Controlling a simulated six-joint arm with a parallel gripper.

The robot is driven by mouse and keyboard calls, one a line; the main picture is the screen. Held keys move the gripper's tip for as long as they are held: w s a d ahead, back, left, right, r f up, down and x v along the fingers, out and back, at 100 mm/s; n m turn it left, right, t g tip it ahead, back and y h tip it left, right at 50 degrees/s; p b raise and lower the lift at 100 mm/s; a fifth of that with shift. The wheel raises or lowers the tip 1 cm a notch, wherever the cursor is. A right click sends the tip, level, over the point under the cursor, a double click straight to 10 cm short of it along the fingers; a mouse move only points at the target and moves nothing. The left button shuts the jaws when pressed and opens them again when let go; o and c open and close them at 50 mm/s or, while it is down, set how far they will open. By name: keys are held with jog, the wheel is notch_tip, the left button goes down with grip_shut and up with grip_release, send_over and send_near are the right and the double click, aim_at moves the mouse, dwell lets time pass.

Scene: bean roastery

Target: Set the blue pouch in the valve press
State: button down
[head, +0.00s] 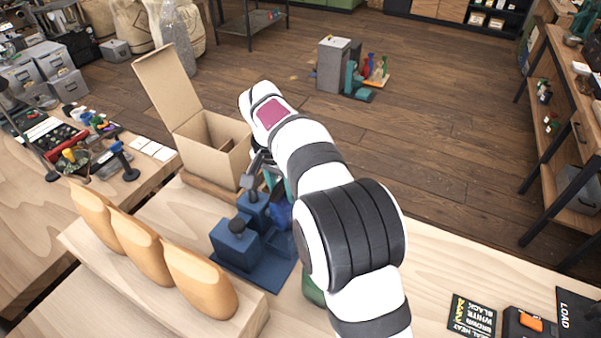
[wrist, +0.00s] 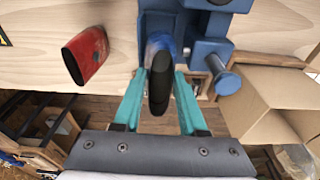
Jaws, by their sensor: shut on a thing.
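The valve press (head: 236,246) is a blue block-like device on a blue base on the light wooden bench, left of my arm. In the wrist view the press (wrist: 207,48) fills the top centre, with a round knob to the right. My gripper (wrist: 160,78), with teal fingers, is shut on the blue pouch (wrist: 160,44), whose near end looks dark. The pouch's far end overlaps the dark bay of the press; I cannot tell whether it touches. In the head view the pouch (head: 281,214) is partly hidden by my arm, beside the press.
An open cardboard box (head: 213,146) stands behind the press; it is at the right in the wrist view (wrist: 270,105). A red pouch (wrist: 86,55) stands left of the gripper. A green item (head: 313,291) shows beside my arm. Several tan rounded shapes (head: 200,282) line the front left.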

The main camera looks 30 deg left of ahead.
aim_at(283, 211)
jog(key=shift+s+d+f, duration=0.1)
jog(key=shift+s+f, duration=0.1)
jog(key=shift+f, duration=0.35)
jog(key=shift+s+d+f, duration=0.1)
jog(key=shift+s+f, duration=0.1)
jog(key=shift+f, duration=2.55)
jog(key=shift+c, duration=1.9)
grip_release()
jog(key=o, duration=0.3)
